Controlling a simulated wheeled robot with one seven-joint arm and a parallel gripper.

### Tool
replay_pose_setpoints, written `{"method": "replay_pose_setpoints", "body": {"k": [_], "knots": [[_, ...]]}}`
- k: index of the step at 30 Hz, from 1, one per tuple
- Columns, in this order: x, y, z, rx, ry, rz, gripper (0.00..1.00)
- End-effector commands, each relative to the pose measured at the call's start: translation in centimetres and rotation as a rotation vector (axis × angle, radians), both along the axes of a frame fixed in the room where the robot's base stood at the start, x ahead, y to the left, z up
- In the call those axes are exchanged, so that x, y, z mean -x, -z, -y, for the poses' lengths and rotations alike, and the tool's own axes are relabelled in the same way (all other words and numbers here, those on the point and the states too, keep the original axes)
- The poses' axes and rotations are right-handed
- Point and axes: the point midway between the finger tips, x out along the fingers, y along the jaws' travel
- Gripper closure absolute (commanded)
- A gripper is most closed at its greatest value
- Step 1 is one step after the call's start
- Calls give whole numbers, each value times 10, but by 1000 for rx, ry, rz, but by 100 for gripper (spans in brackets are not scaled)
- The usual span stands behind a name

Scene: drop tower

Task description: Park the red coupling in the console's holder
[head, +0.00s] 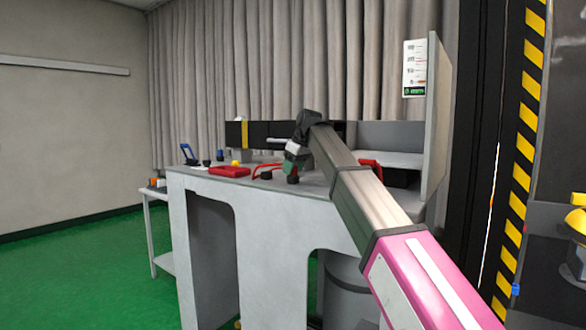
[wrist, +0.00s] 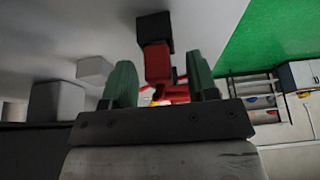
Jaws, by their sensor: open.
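A red coupling with a dark end (wrist: 156,62) shows in the wrist view, in the gap between the two green fingers of my gripper (wrist: 161,82). The fingers stand apart on either side of it, and I cannot tell whether either touches it. In the head view my gripper (head: 292,168) is low over the console (head: 290,205), pointing down, beside a looped red hose (head: 266,165). The coupling cannot be clearly made out there, being small and partly behind the gripper. I cannot tell which part of the console is the holder.
A red tray (head: 229,171), a yellow knob (head: 236,163) and small dark items lie on the console's left part. A black box with a yellow band (head: 244,134) stands at the back. An upright grey panel (head: 437,115) bounds the right. Green floor (head: 90,262) is clear at left.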

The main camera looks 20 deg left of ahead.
Motion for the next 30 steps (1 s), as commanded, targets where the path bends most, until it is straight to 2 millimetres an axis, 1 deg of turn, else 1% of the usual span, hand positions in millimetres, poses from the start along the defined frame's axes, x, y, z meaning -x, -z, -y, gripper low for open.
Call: {"method": "replay_pose_setpoints", "body": {"k": [4, 7, 18, 21, 25, 30], "knots": [[0, -3, 1, 0, 0, 0, 47], [1, -13, 5, -2, 0, 1, 47], [8, -75, 29, -2, 0, 1, 47], [9, -87, 34, -1, 0, 0, 47], [11, -97, 38, -1, 0, 0, 47], [12, -100, 40, 0, 0, 0, 47]]}}
